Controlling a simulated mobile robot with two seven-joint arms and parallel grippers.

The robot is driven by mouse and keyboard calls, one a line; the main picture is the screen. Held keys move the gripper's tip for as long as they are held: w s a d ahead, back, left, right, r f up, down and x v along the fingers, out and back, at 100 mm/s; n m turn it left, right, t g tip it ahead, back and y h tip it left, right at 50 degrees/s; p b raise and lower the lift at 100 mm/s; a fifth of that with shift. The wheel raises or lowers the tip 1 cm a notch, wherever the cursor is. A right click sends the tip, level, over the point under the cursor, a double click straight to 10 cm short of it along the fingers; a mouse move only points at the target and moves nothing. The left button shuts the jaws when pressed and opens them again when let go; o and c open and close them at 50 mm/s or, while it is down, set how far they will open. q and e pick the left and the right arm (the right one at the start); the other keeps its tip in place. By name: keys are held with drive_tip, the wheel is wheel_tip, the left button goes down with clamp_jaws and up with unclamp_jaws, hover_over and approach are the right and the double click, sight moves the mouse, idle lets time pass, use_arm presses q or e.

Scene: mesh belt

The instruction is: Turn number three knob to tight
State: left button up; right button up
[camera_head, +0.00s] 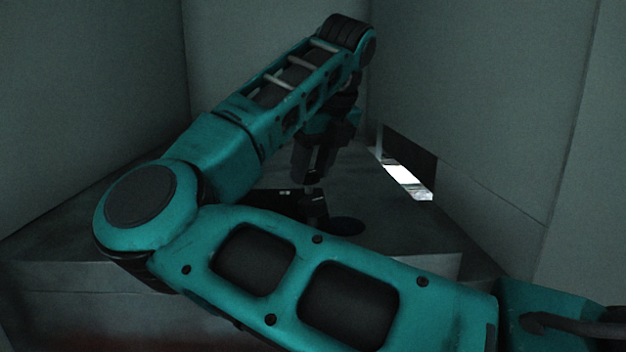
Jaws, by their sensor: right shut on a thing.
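My right arm comes in from the lower right, bends at the left and reaches back to the middle. Its right gripper (313,183) points down over a dark fixture (317,212) on the grey surface. The gripper is shut on a small knob, which is mostly hidden by the fingers and the dim light. I cannot read any number or tight mark. My left gripper is not in view.
A grey block-like surface (385,230) lies under the gripper, with a dark round patch (347,227) on it. Grey walls close in on the left, back and right. A bright opening (408,180) shows low in the right wall.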

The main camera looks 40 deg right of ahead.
drive_tip(key=shift+a+f+m+h+b, duration=0.15)
drive_tip(key=shift+m+h+b, duration=0.25)
drive_tip(key=shift+m+b, duration=0.45)
drive_tip(key=shift+m, duration=0.65)
drive_tip(key=shift+w+m+g+h+b, duration=0.1)
drive_tip(key=shift+m+g+h+b, duration=0.2)
drive_tip(key=shift+m+b, duration=0.1)
drive_tip(key=m+h+b, duration=0.1)
drive_tip(key=m, duration=0.1)
drive_tip(key=shift+a+m, duration=0.1)
drive_tip(key=shift+m, duration=0.3)
drive_tip(key=m+g, duration=0.1)
drive_tip(key=m, duration=0.1)
drive_tip(key=m+g+h, duration=0.1)
drive_tip(key=m, duration=0.1)
drive_tip(key=shift+w+a+r+m+p, duration=0.15)
drive_tip(key=shift+w+r+m+p, duration=0.05)
drive_tip(key=shift+m+p, duration=0.1)
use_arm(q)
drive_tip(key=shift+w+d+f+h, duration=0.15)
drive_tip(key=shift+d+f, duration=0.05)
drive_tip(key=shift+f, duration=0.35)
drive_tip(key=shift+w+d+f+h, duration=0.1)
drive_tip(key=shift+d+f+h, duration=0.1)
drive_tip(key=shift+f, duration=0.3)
use_arm(e)
drive_tip(key=shift+m, duration=0.7)
drive_tip(key=shift+g, duration=0.3)
drive_tip(key=o, duration=1.1)
drive_tip(key=shift+c, duration=0.2)
